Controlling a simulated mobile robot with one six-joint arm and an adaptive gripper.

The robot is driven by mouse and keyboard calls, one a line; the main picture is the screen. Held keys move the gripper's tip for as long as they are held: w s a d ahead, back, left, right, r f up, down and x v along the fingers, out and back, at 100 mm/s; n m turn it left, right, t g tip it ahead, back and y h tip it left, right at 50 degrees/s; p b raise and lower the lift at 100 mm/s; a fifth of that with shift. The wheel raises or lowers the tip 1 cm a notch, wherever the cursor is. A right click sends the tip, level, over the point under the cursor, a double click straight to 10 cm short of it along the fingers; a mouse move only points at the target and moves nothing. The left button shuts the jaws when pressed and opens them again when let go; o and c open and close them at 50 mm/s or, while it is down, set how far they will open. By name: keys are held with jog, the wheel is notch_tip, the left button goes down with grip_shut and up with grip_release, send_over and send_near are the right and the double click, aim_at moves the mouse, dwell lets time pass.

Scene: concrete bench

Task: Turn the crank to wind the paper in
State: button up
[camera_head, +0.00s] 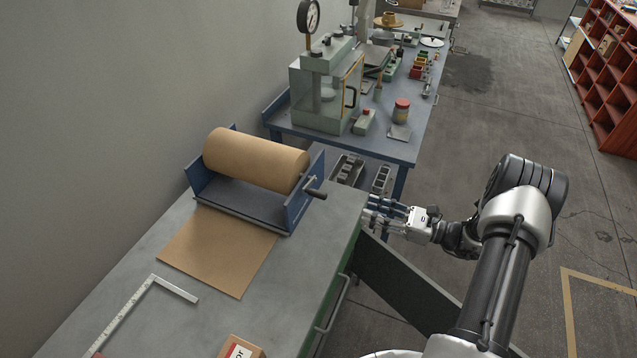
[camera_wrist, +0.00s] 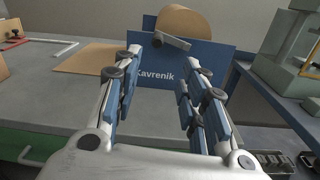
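A roll of brown paper (camera_head: 256,158) sits in a blue dispenser frame (camera_head: 293,211) on the concrete bench. A sheet of paper (camera_head: 217,249) hangs out of it and lies flat on the bench top. The crank (camera_head: 315,190) sticks out from the dispenser's right side plate, with a dark handle. My gripper (camera_head: 372,210) is right of the crank, past the bench's right edge, apart from it. In the wrist view my gripper (camera_wrist: 160,65) is open and empty, its fingers spread toward the blue side plate marked "Kavrenik". The crank (camera_wrist: 172,41) shows beyond and between the fingertips.
A steel square (camera_head: 150,300) and a cardboard box (camera_head: 241,347) lie at the bench's near end. A second blue bench (camera_head: 385,145) with a glass-sided press (camera_head: 327,90) stands behind. Bins (camera_head: 348,170) sit low between the benches. Open floor lies to the right.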

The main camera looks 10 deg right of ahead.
aim_at(308, 191)
jog(key=b+x, duration=0.2)
jog(key=x, duration=1.5)
jog(key=shift+s+a, duration=0.15)
jog(key=shift+s, duration=0.05)
jog(key=shift+c, duration=0.5)
grip_shut()
